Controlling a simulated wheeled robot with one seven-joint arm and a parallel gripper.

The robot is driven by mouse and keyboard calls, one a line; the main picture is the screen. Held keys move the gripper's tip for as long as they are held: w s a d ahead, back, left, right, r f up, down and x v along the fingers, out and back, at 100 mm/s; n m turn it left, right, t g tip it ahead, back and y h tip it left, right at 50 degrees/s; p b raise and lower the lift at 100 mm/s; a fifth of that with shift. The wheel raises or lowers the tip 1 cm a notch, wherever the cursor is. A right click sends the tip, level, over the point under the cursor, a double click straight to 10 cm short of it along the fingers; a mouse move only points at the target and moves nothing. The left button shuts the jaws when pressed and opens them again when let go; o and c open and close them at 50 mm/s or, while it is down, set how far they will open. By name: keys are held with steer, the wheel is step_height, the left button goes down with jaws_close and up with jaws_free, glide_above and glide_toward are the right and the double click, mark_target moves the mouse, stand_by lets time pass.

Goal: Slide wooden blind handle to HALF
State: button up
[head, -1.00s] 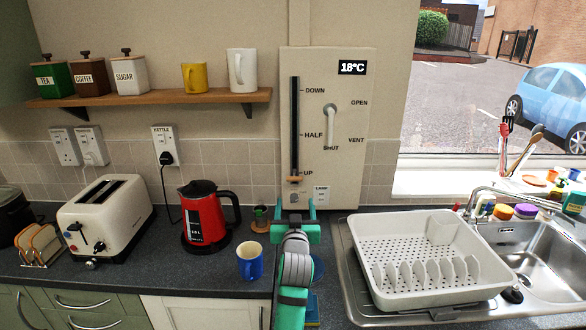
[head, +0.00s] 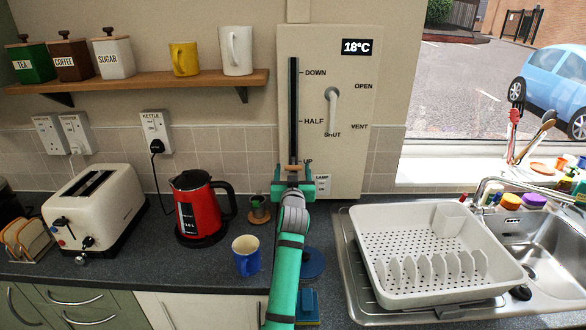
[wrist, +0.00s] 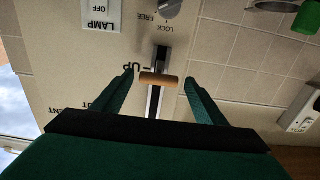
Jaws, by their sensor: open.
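The wooden blind handle (wrist: 158,79) sits at the UP end of its dark vertical slot (head: 294,110) on the cream wall panel (head: 345,170). HALF is marked midway up the slot and DOWN near its top. My gripper (head: 293,172) is at the bottom of the slot and hides most of the handle in the head view. In the wrist view, which is upside down, my gripper (wrist: 158,80) is open, one finger on each side of the handle, with a visible gap at both sides.
A knob marked LOCK and FREE (wrist: 170,8) and a LAMP switch (wrist: 102,14) sit close by. A lever (head: 332,105) right of the slot points to SHUT. A blue mug (head: 246,256), red kettle (head: 198,208) and white dish rack (head: 435,290) stand below.

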steer(key=shift+w+d, duration=0.15)
steer(key=shift+w, duration=0.9)
steer(key=shift+c, duration=0.3)
